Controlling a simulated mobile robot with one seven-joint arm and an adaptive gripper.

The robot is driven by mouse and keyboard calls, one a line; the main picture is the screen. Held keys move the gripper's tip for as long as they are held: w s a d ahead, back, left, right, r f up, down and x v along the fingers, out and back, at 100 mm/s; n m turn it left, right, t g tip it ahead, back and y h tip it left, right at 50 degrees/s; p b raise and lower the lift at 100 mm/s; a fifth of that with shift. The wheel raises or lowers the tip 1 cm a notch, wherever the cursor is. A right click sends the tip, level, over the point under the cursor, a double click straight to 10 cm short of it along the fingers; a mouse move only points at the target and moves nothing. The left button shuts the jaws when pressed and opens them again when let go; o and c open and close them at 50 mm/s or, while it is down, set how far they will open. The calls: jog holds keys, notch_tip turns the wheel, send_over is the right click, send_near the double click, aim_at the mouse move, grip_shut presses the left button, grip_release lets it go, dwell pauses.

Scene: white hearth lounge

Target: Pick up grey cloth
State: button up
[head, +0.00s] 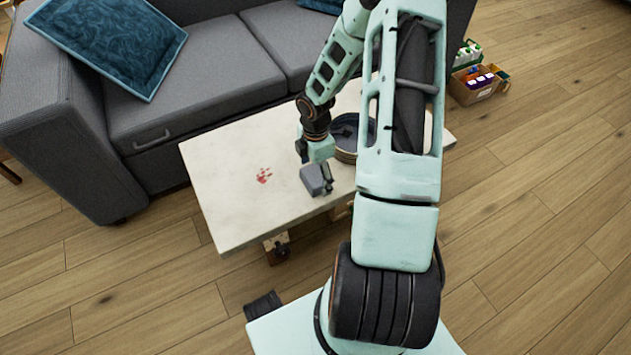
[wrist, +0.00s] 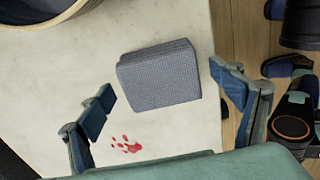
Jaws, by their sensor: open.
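The grey cloth (wrist: 160,73) is a folded, block-like bundle with a fine woven texture. It lies on the pale tabletop (wrist: 185,22), and in the head view it shows as a grey shape (head: 312,181) near the table's front edge. My gripper (wrist: 161,84) is open above the tabletop. In the wrist view its two blue fingers stand apart on either side of the cloth, with gaps between finger and cloth. The exact height of the fingertips over the cloth cannot be told. In the head view the fingers partly overlap the cloth.
A red stain (head: 264,176) marks the tabletop beside the cloth. A round dark container (head: 345,152) stands behind it, partly hidden by my arm. A grey sofa (head: 195,75) with blue cushions borders the table's far side. A box of bottles (head: 474,88) is on the floor at right.

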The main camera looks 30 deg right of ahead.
jog(key=shift+f, duration=0.35)
jog(key=shift+r, duration=0.1)
jog(key=c, duration=1.2)
jog(key=shift+c, duration=0.2)
jog(key=shift+r+p, duration=0.4)
jog(key=shift+r, duration=0.1)
notch_tip(320, 180, up, 2)
jog(key=shift+r+p, duration=0.2)
jog(key=shift+p, duration=0.55)
jog(key=s+r+p, duration=0.1)
jog(key=r, duration=0.1)
jog(key=s+r+p, duration=0.1)
jog(key=s, duration=0.1)
jog(key=s+d+r, duration=0.1)
jog(key=r, duration=0.1)
jog(key=shift+s+r+p, duration=0.2)
jog(key=shift+r+p, duration=0.15)
jog(key=shift+p, duration=0.05)
jog(key=s+d+r+p, duration=0.1)
jog(key=s+r, duration=0.3)
jog(key=s, duration=0.5)
jog(key=shift+s+d+p, duration=0.2)
jog(key=shift+p, duration=0.5)
